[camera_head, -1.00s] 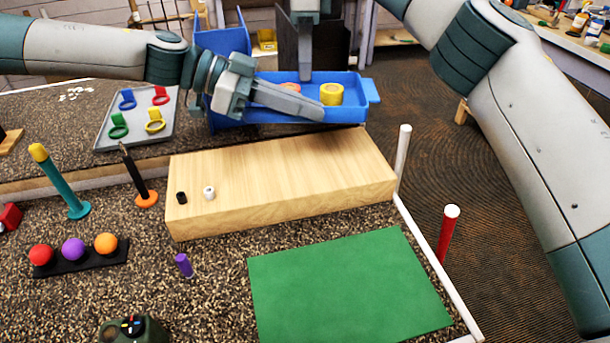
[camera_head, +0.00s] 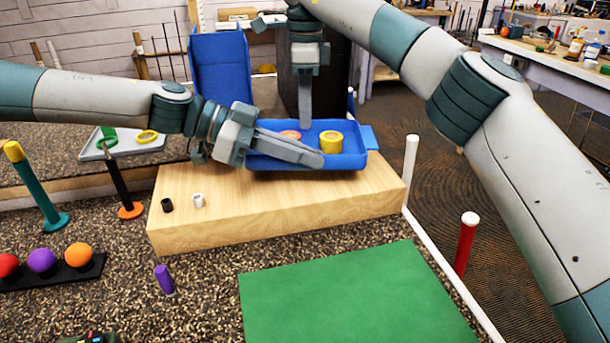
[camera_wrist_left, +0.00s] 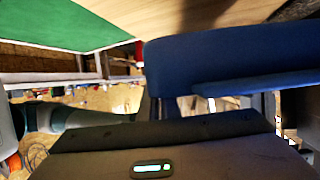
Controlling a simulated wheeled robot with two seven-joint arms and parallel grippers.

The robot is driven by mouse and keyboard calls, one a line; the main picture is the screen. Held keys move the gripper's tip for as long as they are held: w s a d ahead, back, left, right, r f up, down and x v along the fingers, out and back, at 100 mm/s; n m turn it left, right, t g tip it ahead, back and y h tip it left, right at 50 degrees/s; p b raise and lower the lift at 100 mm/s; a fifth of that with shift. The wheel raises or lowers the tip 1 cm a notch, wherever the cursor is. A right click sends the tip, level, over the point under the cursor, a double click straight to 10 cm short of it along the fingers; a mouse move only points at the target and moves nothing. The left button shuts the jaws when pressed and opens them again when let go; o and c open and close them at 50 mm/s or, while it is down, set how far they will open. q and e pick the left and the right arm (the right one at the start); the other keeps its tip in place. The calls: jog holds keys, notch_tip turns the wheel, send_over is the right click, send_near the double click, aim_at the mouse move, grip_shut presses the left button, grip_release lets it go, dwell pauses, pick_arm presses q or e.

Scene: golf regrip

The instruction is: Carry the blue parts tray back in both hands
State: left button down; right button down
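The blue parts tray (camera_head: 345,161) is over the back part of the pale wooden block (camera_head: 280,205); I cannot tell whether it touches the block. It looks level and holds a yellow roll (camera_head: 331,142) and an orange-pink ring (camera_head: 291,134). My left gripper (camera_head: 318,160) lies across the tray's front left, one finger along the front wall. My right gripper (camera_head: 305,125) points down at the far wall. Both seem shut on the tray, though their far fingers are hidden. In the left wrist view, a blue wall (camera_wrist_left: 215,65) is close to the gripper.
A black cap (camera_head: 167,205) and a white cap (camera_head: 198,201) stand on the block's left end. A tall blue bin (camera_head: 219,65) stands behind the tray. A green mat (camera_head: 350,290) is in front, bare. White and red posts stand at right.

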aim_at(305, 133)
pick_arm(q)
jog(key=shift+s+f, duration=0.2)
pick_arm(e)
jog(key=shift+f, duration=0.15)
